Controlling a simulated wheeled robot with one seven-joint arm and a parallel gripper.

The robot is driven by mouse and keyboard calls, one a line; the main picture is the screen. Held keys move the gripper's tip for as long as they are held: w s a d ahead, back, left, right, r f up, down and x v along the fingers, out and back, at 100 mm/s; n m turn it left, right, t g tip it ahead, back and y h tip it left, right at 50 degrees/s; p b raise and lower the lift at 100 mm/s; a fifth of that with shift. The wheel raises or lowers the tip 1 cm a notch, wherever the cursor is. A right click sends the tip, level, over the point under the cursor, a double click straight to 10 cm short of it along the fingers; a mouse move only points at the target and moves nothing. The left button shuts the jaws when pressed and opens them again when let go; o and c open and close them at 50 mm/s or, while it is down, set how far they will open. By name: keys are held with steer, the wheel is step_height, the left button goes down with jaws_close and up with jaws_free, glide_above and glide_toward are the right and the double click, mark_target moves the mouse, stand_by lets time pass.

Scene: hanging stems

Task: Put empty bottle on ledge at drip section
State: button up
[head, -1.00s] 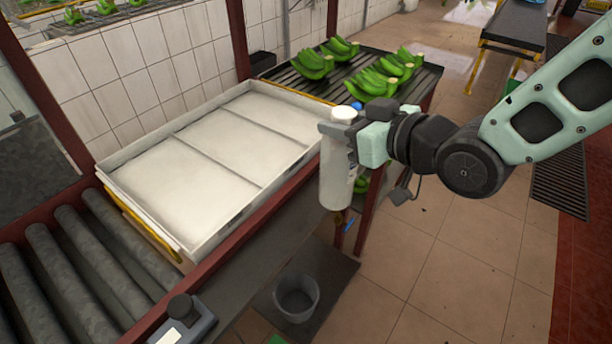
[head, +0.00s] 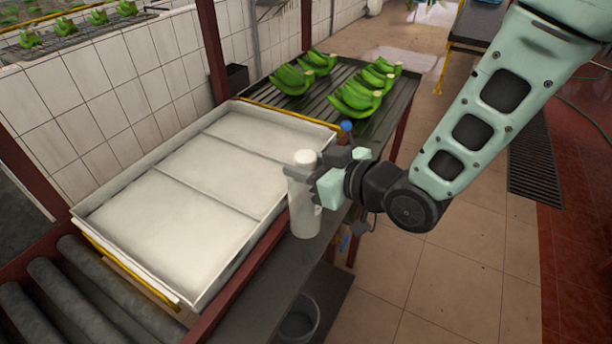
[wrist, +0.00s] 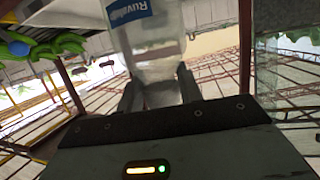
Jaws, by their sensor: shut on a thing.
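The empty bottle (head: 304,205) is whitish and translucent with a white cap. It is upright in the head view, in front of the white tray's right end. My gripper (head: 302,174) is shut on the upper part of the bottle. In the wrist view the bottle (wrist: 152,45) shows between the two fingers, with a blue label at the top edge. A dark narrow ledge (head: 252,315) runs along the tray's near side, below the bottle. I cannot tell whether the bottle's base touches it. The drip section (head: 400,103), a dark slatted rack with green banana clusters, lies behind.
The white divided tray (head: 118,258) fills the centre left, with rollers (head: 70,310) at lower left. A blue knob (head: 346,126) is close behind my gripper. Tiled floor (head: 440,270) is open at right.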

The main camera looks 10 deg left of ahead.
steer(key=shift+f, duration=1.65)
steer(key=shift+f, duration=0.1)
steer(key=o, duration=1.2)
steer(key=shift+o, duration=0.2)
steer(key=shift+r, duration=0.2)
steer(key=p+v, duration=0.9)
steer(key=v, duration=0.3)
